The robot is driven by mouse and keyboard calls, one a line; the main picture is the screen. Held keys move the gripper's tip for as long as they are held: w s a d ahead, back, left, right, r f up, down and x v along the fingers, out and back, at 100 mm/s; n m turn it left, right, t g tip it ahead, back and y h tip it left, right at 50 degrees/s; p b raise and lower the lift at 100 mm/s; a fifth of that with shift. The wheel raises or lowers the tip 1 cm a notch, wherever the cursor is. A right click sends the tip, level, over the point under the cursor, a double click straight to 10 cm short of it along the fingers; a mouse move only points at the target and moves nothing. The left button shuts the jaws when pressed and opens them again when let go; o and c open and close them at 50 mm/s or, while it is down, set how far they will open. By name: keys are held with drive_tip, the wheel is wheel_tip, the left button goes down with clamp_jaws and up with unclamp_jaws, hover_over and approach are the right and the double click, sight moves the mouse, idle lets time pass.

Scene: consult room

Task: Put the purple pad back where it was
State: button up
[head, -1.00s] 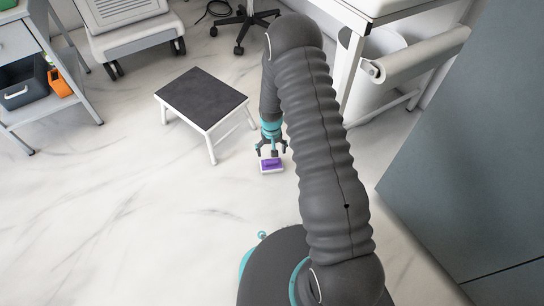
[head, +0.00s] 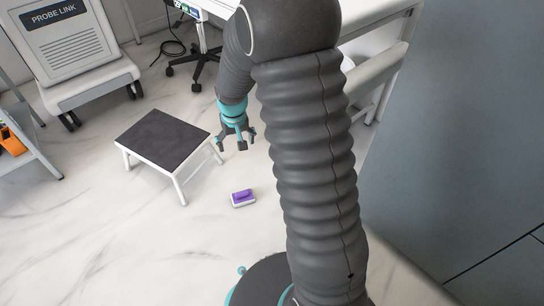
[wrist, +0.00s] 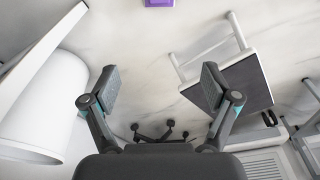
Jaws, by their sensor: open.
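The purple pad (head: 243,197) has a white base and lies flat on the marble floor, to the right of the low step stool. It also shows, cut off, at the top edge of the wrist view (wrist: 159,3). My gripper (head: 236,146) is raised above the floor, up the picture from the pad and apart from it. In the wrist view its two fingers (wrist: 158,88) are spread wide with nothing between them.
The step stool (head: 163,137) with a dark top stands left of my gripper. A wheeled machine (head: 78,62) and a chair base (head: 194,67) are at the back. A shelf cart with an orange item (head: 12,141) is at the left edge. The floor around the pad is clear.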

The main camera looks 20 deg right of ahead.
drive_tip(key=s+r+t, duration=0.1)
drive_tip(key=s+r, duration=0.4)
drive_tip(key=r, duration=0.5)
drive_tip(key=s+r+t, duration=0.1)
drive_tip(key=s+r, duration=0.5)
drive_tip(key=s, duration=0.5)
drive_tip(key=s+r+t, duration=0.2)
drive_tip(key=s+r, duration=0.4)
drive_tip(key=s, duration=0.5)
drive_tip(key=shift+s+r+n, duration=0.15)
drive_tip(key=shift+s+n, duration=0.1)
drive_tip(key=shift+n, duration=0.05)
